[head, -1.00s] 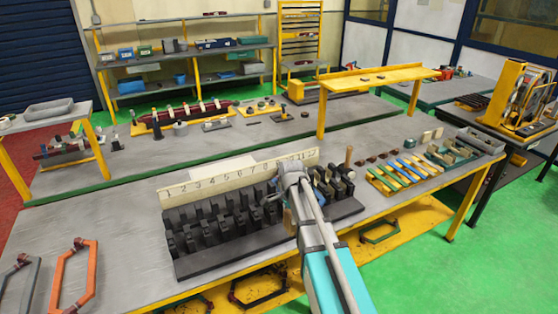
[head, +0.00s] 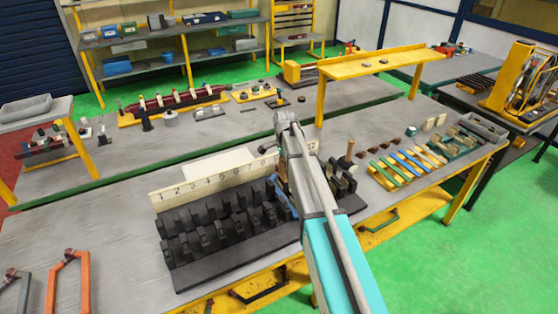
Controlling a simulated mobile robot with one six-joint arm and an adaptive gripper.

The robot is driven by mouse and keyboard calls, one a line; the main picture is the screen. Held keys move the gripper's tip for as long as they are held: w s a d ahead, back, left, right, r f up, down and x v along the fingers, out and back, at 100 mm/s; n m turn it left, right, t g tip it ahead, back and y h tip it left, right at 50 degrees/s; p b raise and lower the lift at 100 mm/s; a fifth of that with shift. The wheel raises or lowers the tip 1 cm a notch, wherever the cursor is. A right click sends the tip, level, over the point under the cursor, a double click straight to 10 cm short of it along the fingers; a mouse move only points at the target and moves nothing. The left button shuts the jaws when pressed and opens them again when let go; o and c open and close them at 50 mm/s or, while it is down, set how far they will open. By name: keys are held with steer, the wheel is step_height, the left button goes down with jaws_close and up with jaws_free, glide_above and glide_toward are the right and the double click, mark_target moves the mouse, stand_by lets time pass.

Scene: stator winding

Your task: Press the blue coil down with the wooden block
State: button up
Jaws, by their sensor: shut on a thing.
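A black slotted stator block (head: 225,262) lies on the near bench, with two rows of black teeth. The blue coil (head: 283,203) shows as a small blue piece among the teeth, just left of my arm. How deep it sits I cannot tell. My arm crosses the right part of the stator, and its upper end is above the number board. My gripper's fingers are hidden behind the arm. The wooden block is not visible now and is probably hidden there too.
A pale number board (head: 205,180) stands behind the stator. An upright wooden handle (head: 350,148) is right of my arm. Coloured strips (head: 405,163) lie further right, near a yellow raised shelf (head: 380,68).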

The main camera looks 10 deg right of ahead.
mark_target(282, 176)
steer(key=shift+a, duration=0.35)
steer(key=shift+s+a+f, duration=0.1)
steer(key=shift+f, duration=0.1)
steer(key=shift+f+b, duration=0.1)
steer(key=shift+b, duration=0.2)
steer(key=shift+f+b, duration=4.15)
steer(key=shift+f+b, duration=0.6)
steer(key=shift+f, duration=0.05)
steer(key=shift+r, duration=0.15)
stand_by(0.5)
step_height(282, 176, up, 11)
steer(key=p, duration=1.1)
steer(key=shift+r+p, duration=0.2)
steer(key=shift+p, duration=0.1)
